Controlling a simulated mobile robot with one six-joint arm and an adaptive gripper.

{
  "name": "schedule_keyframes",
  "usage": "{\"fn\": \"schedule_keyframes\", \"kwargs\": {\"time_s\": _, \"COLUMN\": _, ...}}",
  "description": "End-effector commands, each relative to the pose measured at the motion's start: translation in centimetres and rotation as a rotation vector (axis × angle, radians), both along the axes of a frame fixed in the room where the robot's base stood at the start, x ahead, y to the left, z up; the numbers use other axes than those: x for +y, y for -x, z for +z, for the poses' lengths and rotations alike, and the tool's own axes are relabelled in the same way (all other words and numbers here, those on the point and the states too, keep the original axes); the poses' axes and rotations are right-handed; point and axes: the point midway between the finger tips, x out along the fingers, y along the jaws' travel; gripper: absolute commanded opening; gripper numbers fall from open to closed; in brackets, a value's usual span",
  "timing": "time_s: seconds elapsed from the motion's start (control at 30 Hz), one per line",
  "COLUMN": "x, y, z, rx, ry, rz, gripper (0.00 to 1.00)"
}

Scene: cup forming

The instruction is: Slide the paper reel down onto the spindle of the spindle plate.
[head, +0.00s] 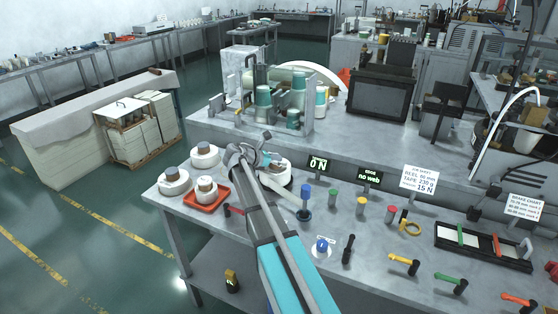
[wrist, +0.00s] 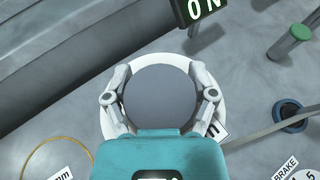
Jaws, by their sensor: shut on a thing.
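My gripper (head: 257,155) is over the back left part of the grey bench. In the wrist view, my gripper (wrist: 161,98) has its two fingers closed on opposite sides of a round grey core (wrist: 160,105). The white ring of the paper reel (wrist: 160,59) shows around this core. In the head view the white reel (head: 284,178) shows partly below and beside my gripper, mostly covered by the arm. The spindle and its plate are hidden beneath the reel and gripper. I cannot tell how far the reel is above or on the spindle.
Other white reels with cores stand at the bench's left end, one in a red tray (head: 204,201). An "ON" sign (head: 318,164) stands close behind, to the right. Posts, including a blue-topped one (head: 305,195), stand right of the arm. A grey strip (wrist: 275,128) runs right.

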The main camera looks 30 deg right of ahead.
Motion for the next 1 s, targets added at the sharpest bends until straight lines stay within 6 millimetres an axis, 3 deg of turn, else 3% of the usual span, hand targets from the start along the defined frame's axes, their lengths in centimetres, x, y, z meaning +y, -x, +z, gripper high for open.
{"fn": "schedule_keyframes", "kwargs": {"time_s": 0.27, "x": -0.01, "y": 0.01, "z": 0.04, "rx": 0.001, "ry": 0.000, "rz": 0.000, "gripper": 0.12}}
{"fn": "schedule_keyframes", "kwargs": {"time_s": 0.3, "x": -0.01, "y": 0.01, "z": 0.04, "rx": 0.001, "ry": 0.000, "rz": 0.000, "gripper": 0.79}}
{"fn": "schedule_keyframes", "kwargs": {"time_s": 0.4, "x": -0.01, "y": 0.01, "z": 0.04, "rx": 0.000, "ry": 0.000, "rz": 0.000, "gripper": 0.97}}
{"fn": "schedule_keyframes", "kwargs": {"time_s": 1.0, "x": 0.00, "y": 0.00, "z": 0.08, "rx": 0.000, "ry": -0.001, "rz": 0.000, "gripper": 1.00}}
